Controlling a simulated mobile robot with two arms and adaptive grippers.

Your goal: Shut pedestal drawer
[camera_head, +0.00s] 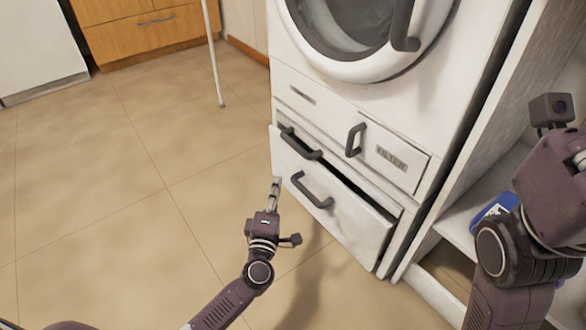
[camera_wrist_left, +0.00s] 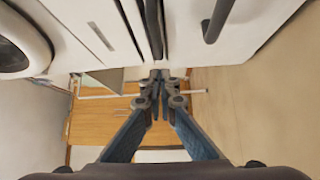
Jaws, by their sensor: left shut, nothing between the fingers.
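The white pedestal drawer (camera_head: 335,215) at the base of the white washing machine is partly open, with a dark gap along its top edge. A dark handle (camera_head: 311,190) is on its front. In the left wrist view the drawer front (camera_wrist_left: 258,22) fills the upper right, with its handle (camera_wrist_left: 218,20). My left gripper (camera_head: 276,184) is shut and empty, by the left end of the drawer front; I cannot tell whether it touches. Its closed fingertips (camera_wrist_left: 157,76) show below the drawer edge in the wrist view. My right gripper's fingers are out of view.
The washing machine (camera_head: 425,70) has a round door above and further dark handles (camera_head: 355,140) above the drawer. A white shelf (camera_head: 475,200) with a blue item (camera_head: 490,208) stands at right, behind my right arm. Tiled floor (camera_head: 110,190) at left is clear. A thin white pole (camera_head: 213,55) stands behind.

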